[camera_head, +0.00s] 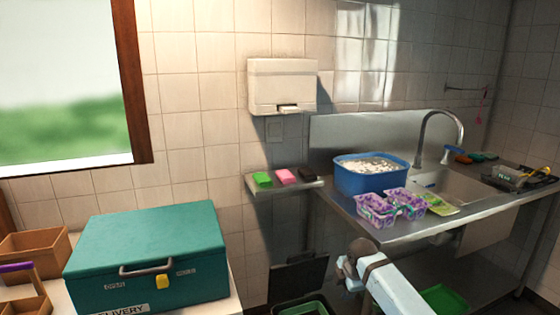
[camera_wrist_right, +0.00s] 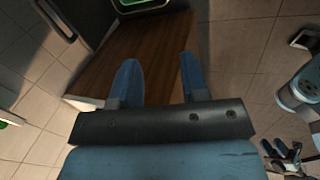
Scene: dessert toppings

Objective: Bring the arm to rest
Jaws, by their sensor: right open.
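My right arm (camera_head: 392,287) reaches in from the bottom right of the head view, in front of the counter; its fingers cannot be made out there. In the right wrist view my right gripper (camera_wrist_right: 157,80) is open. Its two blue fingers stand well apart with nothing between them. Behind the fingers are a brown wooden surface (camera_wrist_right: 145,45) and floor tiles.
A steel counter (camera_head: 350,208) holds a blue tub (camera_head: 365,181) of white pieces, purple-patterned packs (camera_head: 376,211) and a sink (camera_head: 445,185). A teal box (camera_head: 150,245) stands left. A small shelf (camera_head: 285,186) holds coloured blocks. Green-rimmed containers (camera_head: 303,308) sit low down.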

